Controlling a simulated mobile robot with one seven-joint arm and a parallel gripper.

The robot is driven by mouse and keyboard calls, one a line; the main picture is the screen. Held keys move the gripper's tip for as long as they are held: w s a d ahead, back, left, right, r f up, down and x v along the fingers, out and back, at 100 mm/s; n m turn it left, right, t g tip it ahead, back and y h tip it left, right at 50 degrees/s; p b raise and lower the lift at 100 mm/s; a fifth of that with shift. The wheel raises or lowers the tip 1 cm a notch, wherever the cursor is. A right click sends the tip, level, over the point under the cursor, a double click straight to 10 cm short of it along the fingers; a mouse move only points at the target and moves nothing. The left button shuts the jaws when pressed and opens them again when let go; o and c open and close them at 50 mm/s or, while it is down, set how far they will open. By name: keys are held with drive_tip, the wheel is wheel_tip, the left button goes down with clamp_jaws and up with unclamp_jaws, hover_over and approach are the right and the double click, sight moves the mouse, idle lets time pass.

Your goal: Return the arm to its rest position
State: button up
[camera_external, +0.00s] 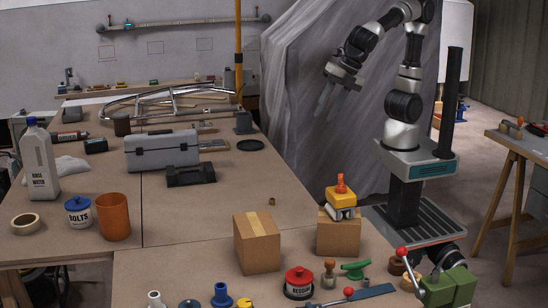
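My gripper (324,103) is at the end of my raised arm, in front of the grey plastic sheeting. Its fingers point down and slightly left, high above the floor beside the workbench's right edge. I see nothing held in it. The fingers are small and blend with the sheeting, so how far apart they are is unclear. My arm rises from its column, bends at the top and comes down to the left. The gripper touches nothing that I can see.
A workbench (200,215) fills the left and front. It carries a grey toolbox (162,152), an orange cup (113,217), a water jug (40,165) and cardboard boxes (257,243). Grey sheeting (300,60) hangs behind my arm. A wooden trestle table (525,145) stands at right.

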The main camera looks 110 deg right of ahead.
drive_tip(key=s+d+f+m+y+b, duration=0.1)
drive_tip(key=s+d+f+m+b, duration=0.15)
drive_tip(key=s+d+m, duration=1.25)
drive_tip(key=w+a+r+m+p, duration=0.1)
drive_tip(key=w+r+m+p, duration=0.1)
drive_tip(key=r+p, duration=0.6)
drive_tip(key=w+a+r+m+p, duration=0.1)
drive_tip(key=r+m+p, duration=0.1)
drive_tip(key=r+p, duration=0.6)
drive_tip(key=shift+w+a+r+t+p, duration=0.35)
drive_tip(key=shift+r+t+p, duration=0.05)
drive_tip(key=shift+p, duration=0.35)
